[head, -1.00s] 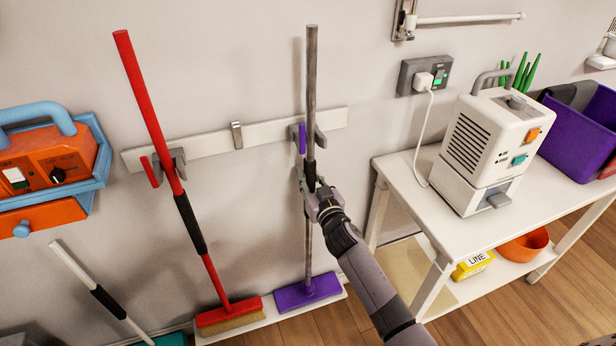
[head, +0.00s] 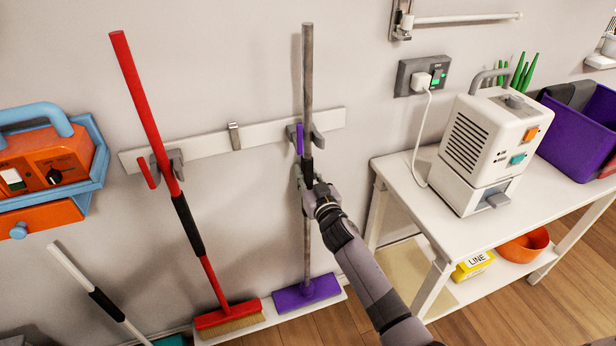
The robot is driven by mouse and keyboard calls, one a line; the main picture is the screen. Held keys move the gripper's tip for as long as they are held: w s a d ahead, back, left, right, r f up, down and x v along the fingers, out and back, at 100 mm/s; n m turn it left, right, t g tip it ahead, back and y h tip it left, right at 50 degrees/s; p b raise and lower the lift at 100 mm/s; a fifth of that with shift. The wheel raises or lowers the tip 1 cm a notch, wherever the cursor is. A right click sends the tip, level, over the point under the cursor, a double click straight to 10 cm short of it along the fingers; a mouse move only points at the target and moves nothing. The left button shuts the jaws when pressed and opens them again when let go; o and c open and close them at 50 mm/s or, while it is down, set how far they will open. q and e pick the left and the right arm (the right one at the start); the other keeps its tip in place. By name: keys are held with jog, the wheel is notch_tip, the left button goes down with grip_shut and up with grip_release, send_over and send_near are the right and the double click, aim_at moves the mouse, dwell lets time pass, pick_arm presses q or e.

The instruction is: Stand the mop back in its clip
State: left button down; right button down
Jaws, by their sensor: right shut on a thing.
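The mop, with a grey handle (head: 308,75) and a purple head (head: 307,292), stands nearly upright against the wall. Its head rests on the low white ledge. The clip with a purple mark (head: 300,140) is on the white wall rail, and the handle passes in front of it, between or very near its prongs. I cannot tell whether the handle is fully seated. My right gripper (head: 308,180) is shut on the mop's handle just below the clip. My left gripper is not in view.
A red broom (head: 147,100) leans at a second clip to the left. A white-handled tool (head: 85,280) leans lower left. An orange machine (head: 45,160) sits in a blue holder. A white table (head: 400,185) with a white appliance (head: 490,150) stands right of my arm.

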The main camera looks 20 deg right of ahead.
jog(key=shift+w+r, duration=0.1)
jog(key=shift+r, duration=0.1)
jog(key=c, duration=1.8)
grip_release()
jog(key=o, duration=0.5)
jog(key=shift+f, duration=0.25)
jog(key=shift+o, duration=0.6)
jog(key=shift+f, duration=0.2)
jog(key=o, duration=0.7)
jog(key=shift+r, duration=0.1)
